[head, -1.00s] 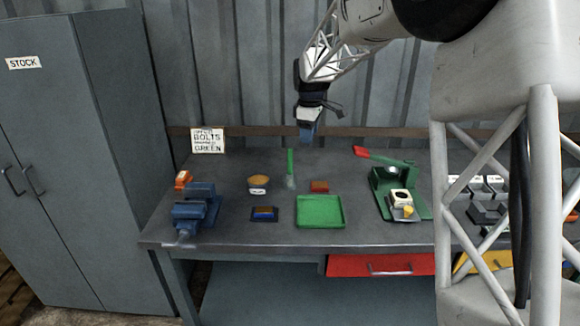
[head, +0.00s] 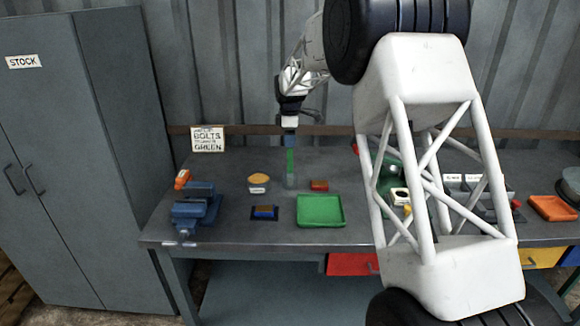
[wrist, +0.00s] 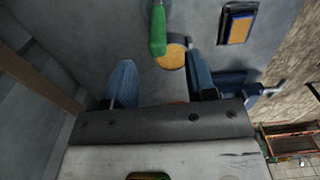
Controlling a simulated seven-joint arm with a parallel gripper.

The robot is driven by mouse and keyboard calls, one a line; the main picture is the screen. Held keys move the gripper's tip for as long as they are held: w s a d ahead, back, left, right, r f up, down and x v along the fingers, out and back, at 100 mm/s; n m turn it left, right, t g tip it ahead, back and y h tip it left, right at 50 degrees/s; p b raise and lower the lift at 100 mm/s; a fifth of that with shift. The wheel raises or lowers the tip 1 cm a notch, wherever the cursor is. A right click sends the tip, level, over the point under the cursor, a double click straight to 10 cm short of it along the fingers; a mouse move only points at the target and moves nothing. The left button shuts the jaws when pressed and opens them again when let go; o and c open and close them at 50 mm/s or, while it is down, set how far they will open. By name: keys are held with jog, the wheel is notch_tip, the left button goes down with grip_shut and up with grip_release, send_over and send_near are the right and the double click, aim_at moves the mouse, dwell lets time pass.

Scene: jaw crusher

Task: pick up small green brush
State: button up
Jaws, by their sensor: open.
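The small green brush (head: 290,162) stands out on the workbench, left of the green tray, with its green handle up and a pale head at the bench. My gripper (head: 289,146) is directly above or behind the handle's top in the head view. In the wrist view my gripper (wrist: 160,75) has its two blue fingers apart, with the handle's end ahead of the gap between them. Nothing is held. Whether a finger touches the handle cannot be told.
A yellow-topped round container (head: 259,179) stands left of the brush, a red-brown block (head: 319,185) to its right. The green tray (head: 320,224), a blue vise (head: 196,210) and a dark blue-edged pad (head: 264,213) are nearby. My arm partly hides the green press (head: 393,160).

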jog(key=shift+f, duration=1.25)
jog(key=shift+f, duration=0.1)
send_over(290, 173)
jog(key=w, duration=0.1)
jog(key=shift+f, duration=2.5)
grip_shut()
